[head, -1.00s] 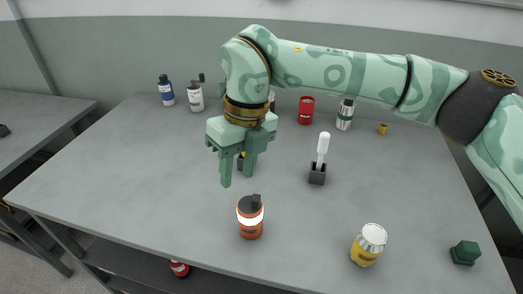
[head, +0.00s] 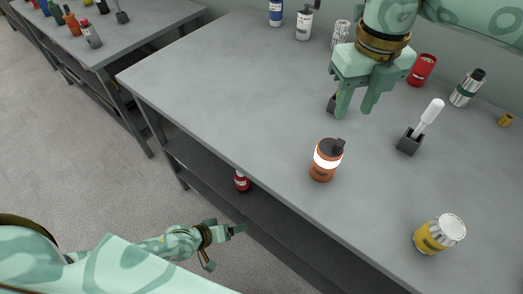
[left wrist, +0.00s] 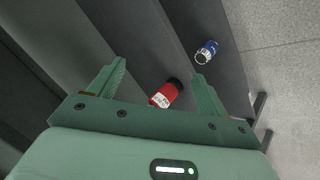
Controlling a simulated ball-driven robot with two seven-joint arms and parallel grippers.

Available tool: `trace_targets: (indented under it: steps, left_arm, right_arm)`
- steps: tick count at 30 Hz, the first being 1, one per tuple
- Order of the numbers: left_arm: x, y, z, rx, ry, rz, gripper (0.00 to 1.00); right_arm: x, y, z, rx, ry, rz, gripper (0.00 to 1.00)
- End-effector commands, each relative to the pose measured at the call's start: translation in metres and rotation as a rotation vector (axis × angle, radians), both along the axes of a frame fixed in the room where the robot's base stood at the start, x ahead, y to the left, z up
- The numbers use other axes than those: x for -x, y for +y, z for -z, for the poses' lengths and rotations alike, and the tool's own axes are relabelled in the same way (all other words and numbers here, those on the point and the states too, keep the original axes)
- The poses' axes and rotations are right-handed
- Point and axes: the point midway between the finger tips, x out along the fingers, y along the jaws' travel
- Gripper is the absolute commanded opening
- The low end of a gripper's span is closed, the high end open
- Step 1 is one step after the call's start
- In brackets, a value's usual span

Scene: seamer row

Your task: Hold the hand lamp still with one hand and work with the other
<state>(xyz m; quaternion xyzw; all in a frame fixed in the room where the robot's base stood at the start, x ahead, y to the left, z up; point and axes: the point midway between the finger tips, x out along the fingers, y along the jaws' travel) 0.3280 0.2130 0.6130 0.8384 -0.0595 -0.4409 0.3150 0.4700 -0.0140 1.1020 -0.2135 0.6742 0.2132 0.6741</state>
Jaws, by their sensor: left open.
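The hand lamp (head: 322,172) is an orange cylinder with a glowing white band and a dark top. It stands upright near the table's front edge. My right gripper (head: 355,113) hangs behind it, fingers down, apart from it, open and empty. My left gripper (head: 227,248) is out in front of the table, low down, open and empty. In the left wrist view its fingers (left wrist: 158,72) are spread, with a red bottle with a black cap (left wrist: 168,91) seen beyond them. That red bottle is on the lower shelf in the head view (head: 242,183).
A blue can (left wrist: 205,53) shows in the left wrist view. The table's left part is clear.

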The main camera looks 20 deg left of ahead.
Motion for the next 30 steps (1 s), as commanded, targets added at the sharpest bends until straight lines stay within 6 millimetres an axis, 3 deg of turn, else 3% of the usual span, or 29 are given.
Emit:
trace_targets:
  steps: [2,5,9,15,18,23,30]
  left_arm:
    - [-0.019,-0.024,-0.045,0.202,0.011,-0.043,0.77]
    - [-0.019,-0.055,-0.098,0.474,0.118,-0.107,0.77]
    - [0.006,-0.085,-0.156,0.776,0.353,-0.198,0.77]
    - [0.040,-0.103,-0.233,0.964,0.588,-0.219,0.77]
    - [0.033,-0.106,-0.267,0.860,0.434,-0.024,0.77]
    - [0.007,-0.105,-0.299,0.596,0.066,0.299,0.77]
    - [-0.040,-0.094,-0.344,0.042,-0.538,0.744,0.77]
  right_arm:
    - [0.000,0.000,0.000,0.000,0.000,0.000,0.36]
    - [0.000,0.000,0.000,0.000,0.000,0.000,0.36]
    - [0.000,0.000,0.000,0.000,0.000,0.000,0.36]
    - [0.000,0.000,0.000,0.000,0.000,0.000,0.36]
    - [0.000,0.000,0.000,0.000,0.000,0.000,0.36]
    - [0.000,0.000,0.000,0.000,0.000,0.000,0.36]
    - [0.000,0.000,0.000,0.000,0.000,0.000,0.36]
